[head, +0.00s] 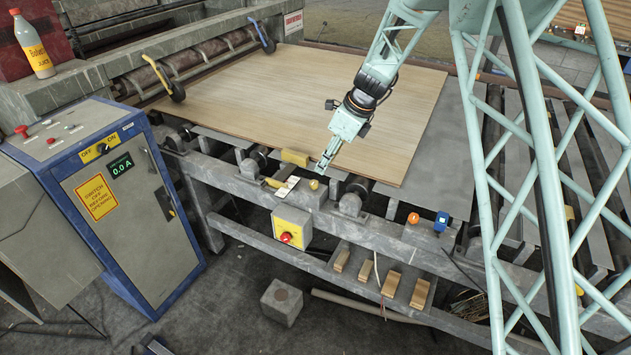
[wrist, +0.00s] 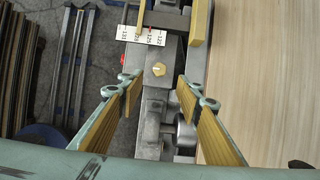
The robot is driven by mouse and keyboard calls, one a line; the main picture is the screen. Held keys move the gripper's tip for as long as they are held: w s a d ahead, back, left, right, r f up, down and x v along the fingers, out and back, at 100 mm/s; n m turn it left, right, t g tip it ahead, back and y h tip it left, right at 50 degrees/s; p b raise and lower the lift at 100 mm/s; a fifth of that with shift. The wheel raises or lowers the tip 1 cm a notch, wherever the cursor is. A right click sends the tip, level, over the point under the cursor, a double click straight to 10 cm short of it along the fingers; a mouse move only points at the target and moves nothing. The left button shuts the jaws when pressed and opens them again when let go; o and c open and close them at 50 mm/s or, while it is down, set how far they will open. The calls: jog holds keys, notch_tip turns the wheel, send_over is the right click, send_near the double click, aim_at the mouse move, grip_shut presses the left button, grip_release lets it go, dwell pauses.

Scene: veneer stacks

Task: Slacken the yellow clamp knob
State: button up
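The yellow clamp knob (wrist: 158,69) is a small brass-yellow piece with a pale mark on its top. It sits on the grey clamp block, below the white number scale (wrist: 142,35) in the wrist view. In the head view the knob (head: 314,184) is on the frame rail, just below my gripper (head: 322,168). In the wrist view my gripper (wrist: 159,88) is open, one finger on either side of the block. The knob lies between and slightly beyond the fingertips, and nothing is held. I cannot tell the exact height gap.
A large veneer sheet (head: 300,90) lies beside the rail. A yellow bar (head: 295,157) stands near its edge. A yellow box with a red button (head: 290,229) hangs below the rail. An orange knob (head: 413,218) and a blue device (head: 441,221) are to the right.

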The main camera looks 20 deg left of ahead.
aim_at(314, 182)
jog(key=b+x, duration=0.1)
jog(key=x, duration=0.9)
jog(key=shift+a+f+b, duration=0.15)
jog(key=shift+f+b, duration=0.15)
jog(key=shift+c, duration=0.3)
jog(key=c, duration=0.8)
